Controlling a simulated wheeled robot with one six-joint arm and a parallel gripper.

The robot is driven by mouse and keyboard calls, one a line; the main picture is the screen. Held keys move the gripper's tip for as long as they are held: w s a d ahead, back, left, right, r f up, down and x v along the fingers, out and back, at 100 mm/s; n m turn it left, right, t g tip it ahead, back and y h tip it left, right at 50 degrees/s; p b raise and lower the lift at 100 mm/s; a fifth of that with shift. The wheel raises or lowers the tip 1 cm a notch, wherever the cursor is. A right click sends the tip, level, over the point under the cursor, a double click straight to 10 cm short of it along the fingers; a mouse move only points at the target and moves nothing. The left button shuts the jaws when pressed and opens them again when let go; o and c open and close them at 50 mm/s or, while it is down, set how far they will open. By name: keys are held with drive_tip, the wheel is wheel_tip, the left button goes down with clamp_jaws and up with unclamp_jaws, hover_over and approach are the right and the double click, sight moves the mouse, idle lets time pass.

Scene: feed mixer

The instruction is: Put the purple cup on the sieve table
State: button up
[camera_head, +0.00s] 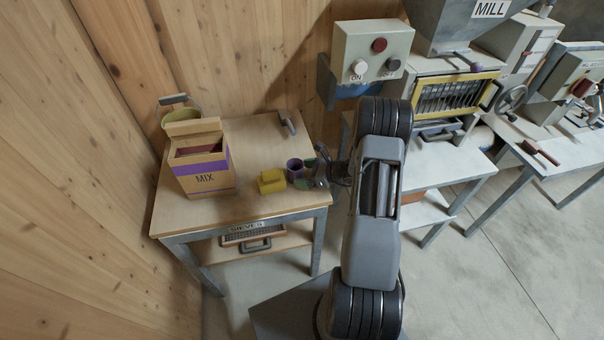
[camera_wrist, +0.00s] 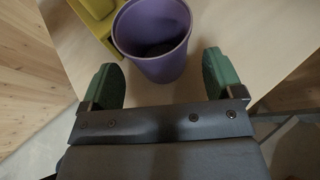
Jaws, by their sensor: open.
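The purple cup (camera_head: 294,169) stands upright on the wooden top of the sieve table (camera_head: 250,150), near its right front edge. It is open at the top and looks empty in the wrist view (camera_wrist: 153,66). My gripper (camera_head: 314,172) is at the right edge of this table, just right of the cup. In the wrist view its green fingers are spread apart (camera_wrist: 163,80), one on each side of the cup's near, lower part. A gap shows between each finger and the cup, and nothing is gripped.
A yellow block-like object (camera_head: 271,181) sits just left of the cup. A MIX box (camera_head: 207,178) and a pail (camera_head: 172,113) stand further left. A dark-handled tool (camera_head: 287,122) lies at the back. The middle of the tabletop is clear.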

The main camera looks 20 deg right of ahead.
drive_tip(key=b+v, duration=0.1)
drive_tip(key=v, duration=0.8)
drive_tip(key=shift+d, duration=0.1)
drive_tip(key=s+a+r+n+g+h, duration=0.2)
drive_tip(key=s+a+r+n+h, duration=0.3)
drive_tip(key=n, duration=0.8)
drive_tip(key=s+a+r+n+g+h, duration=0.3)
drive_tip(key=s+a+r+n+h, duration=0.1)
drive_tip(key=s+a+r+n, duration=0.6)
wheel_tip(320, 180, up, 3)
drive_tip(key=a+n, duration=0.2)
drive_tip(key=n, duration=0.1)
drive_tip(key=shift+s+f+n+h, duration=0.2)
drive_tip(key=shift+n+h, duration=0.2)
